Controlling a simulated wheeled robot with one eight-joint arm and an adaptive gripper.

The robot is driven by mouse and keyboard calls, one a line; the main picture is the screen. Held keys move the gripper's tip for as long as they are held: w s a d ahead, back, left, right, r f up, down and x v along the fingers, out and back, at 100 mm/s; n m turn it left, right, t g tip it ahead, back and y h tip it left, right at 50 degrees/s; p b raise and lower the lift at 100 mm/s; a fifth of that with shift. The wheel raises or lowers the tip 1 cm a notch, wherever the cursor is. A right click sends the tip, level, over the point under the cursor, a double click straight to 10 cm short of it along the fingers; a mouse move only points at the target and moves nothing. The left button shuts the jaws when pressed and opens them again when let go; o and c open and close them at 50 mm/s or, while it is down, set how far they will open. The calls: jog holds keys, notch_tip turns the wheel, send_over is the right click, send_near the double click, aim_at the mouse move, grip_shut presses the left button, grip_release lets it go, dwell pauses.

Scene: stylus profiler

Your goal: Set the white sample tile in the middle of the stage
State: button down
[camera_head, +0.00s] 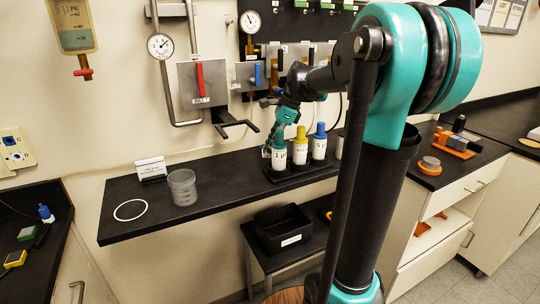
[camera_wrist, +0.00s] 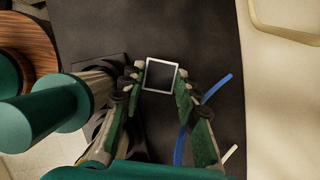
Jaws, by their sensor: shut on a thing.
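My gripper (camera_wrist: 161,76) is closed on a small square piece with a white edge (camera_wrist: 149,76) and a dark middle. It sits between the fingertips in the wrist view, above a dark surface. I take it for the sample tile, but its face does not look white here. In the head view my gripper (camera_head: 275,148) is small, pointing down near the bottles on the wall shelf, and the piece cannot be made out. I cannot pick out the stage in either view.
The black shelf (camera_head: 150,225) holds a clear cup (camera_head: 182,187), a white ring (camera_head: 130,210) and several capped bottles, including a yellow-capped one (camera_head: 300,147) and a blue-capped one (camera_head: 319,145). A black bin (camera_head: 283,228) stands below. Wall levers, including a red one (camera_head: 200,78), are behind.

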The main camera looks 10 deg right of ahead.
jog(key=shift+f, duration=1.6)
jog(key=c, duration=1.4)
grip_release()
jog(key=shift+f, duration=0.1)
